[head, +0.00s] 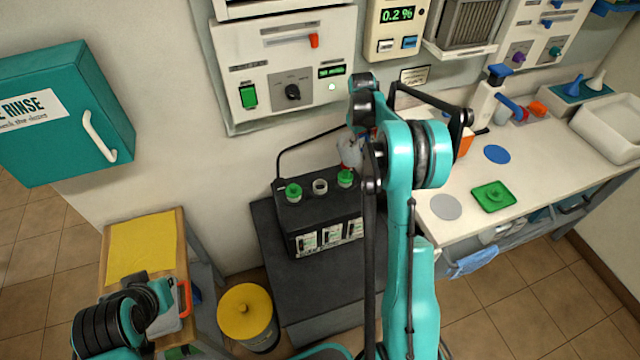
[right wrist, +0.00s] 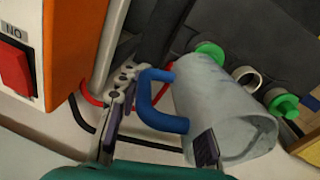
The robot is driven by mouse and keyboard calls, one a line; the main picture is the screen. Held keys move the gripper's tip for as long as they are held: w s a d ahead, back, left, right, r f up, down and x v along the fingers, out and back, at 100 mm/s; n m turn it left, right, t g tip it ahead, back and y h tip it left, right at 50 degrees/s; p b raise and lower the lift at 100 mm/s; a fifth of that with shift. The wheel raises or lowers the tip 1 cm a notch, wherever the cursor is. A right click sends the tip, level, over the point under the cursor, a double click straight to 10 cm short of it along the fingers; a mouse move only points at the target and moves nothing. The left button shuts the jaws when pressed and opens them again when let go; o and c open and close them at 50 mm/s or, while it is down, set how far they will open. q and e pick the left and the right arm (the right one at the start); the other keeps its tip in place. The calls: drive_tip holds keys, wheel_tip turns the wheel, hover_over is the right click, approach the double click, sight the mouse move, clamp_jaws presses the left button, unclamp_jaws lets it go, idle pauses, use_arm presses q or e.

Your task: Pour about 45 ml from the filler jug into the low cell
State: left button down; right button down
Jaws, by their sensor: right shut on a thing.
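The filler jug (right wrist: 225,110) is a pale grey, translucent vessel with a blue handle (right wrist: 155,100). My right gripper (right wrist: 160,122) is shut on its handle. The jug looks tilted in the right wrist view; its contents and any stream cannot be made out. In the head view the jug (head: 350,152) is mostly hidden behind my right arm, at the battery's back right. The black battery (head: 325,212) has an open middle cell (head: 320,186) between two green caps (head: 293,192). The open cell also shows in the right wrist view (right wrist: 247,78). My left gripper (head: 150,295) is at lower left; its jaws are unclear.
A green tray (head: 480,204) holding a green cap sits on the white bench (head: 460,228) at right. An orange box with a red switch (right wrist: 15,70) stands close beside my right gripper. A yellow-lidded bin (head: 247,310) stands on the floor. Wall panels rise behind the battery.

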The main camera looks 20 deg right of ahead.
drive_tip(key=shift+d+f+y, duration=0.1)
drive_tip(key=shift+f+y, duration=0.7)
drive_tip(key=shift+y, duration=0.5)
idle(1.7)
drive_tip(key=c, duration=1.7)
unclamp_jaws()
drive_tip(key=shift+c, duration=0.2)
drive_tip(key=c, duration=0.3)
wheel_tip(320, 180, up, 5)
drive_tip(key=p, duration=0.2)
drive_tip(key=shift+p, duration=0.3)
